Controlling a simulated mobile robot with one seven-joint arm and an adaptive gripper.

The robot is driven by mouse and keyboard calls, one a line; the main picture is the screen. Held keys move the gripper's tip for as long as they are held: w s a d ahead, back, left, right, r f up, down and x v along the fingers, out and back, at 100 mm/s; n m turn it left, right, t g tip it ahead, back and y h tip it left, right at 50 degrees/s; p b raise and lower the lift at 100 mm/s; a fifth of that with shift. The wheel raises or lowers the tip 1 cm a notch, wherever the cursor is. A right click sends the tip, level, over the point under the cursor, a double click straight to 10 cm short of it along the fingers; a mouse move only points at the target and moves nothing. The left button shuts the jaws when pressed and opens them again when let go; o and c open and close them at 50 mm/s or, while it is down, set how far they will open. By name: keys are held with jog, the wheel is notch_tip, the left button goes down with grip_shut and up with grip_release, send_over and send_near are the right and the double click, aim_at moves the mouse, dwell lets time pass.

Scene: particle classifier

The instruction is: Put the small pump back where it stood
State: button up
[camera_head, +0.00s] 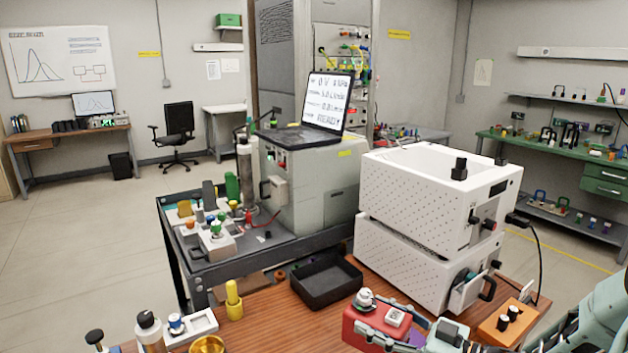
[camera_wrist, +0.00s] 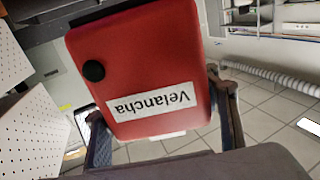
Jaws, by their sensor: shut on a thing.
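The small pump appears to be the red box (camera_head: 362,333) at the lower right of the head view, with a white knob and a small white panel on top. It fills the middle of the wrist view (camera_wrist: 150,60), with a white "Velancha" label upside down there and a black round knob. My gripper (camera_wrist: 160,120) is shut on it, one finger along each side. In the head view my gripper (camera_head: 415,338) meets the red box from the right. The pump shows over the wooden table (camera_head: 270,325); whether its underside touches the table is hidden.
An empty black tray (camera_head: 327,283) lies behind the pump. Two stacked white perforated boxes (camera_head: 425,215) stand to its right rear. An orange block with black knobs (camera_head: 507,322) is at right. A yellow piece (camera_head: 234,300), a brass bowl (camera_head: 207,345) and bottles stand at left.

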aim_at(379, 312)
notch_tip(379, 312, up, 7)
jog(key=m+t+h+p, duration=0.1)
jog(key=p, duration=0.3)
jog(key=m+t+h+p, duration=0.2)
jog(key=p, duration=0.2)
jog(key=shift+w+d+f+p, duration=0.1)
jog(key=shift+w+d+p, duration=0.05)
jog(key=shift+p, duration=0.15)
jog(key=r+m+t+h+p, duration=0.1)
jog(key=p, duration=0.1)
jog(key=shift+r+h+p, duration=0.15)
jog(key=shift+h+p, duration=0.15)
jog(key=shift+p, duration=0.05)
jog(key=m+t+h+p, duration=0.1)
jog(key=p, duration=0.1)
jog(key=shift+s+r+p, duration=0.3)
jog(key=shift+r, duration=0.1)
jog(key=shift+f, duration=0.2)
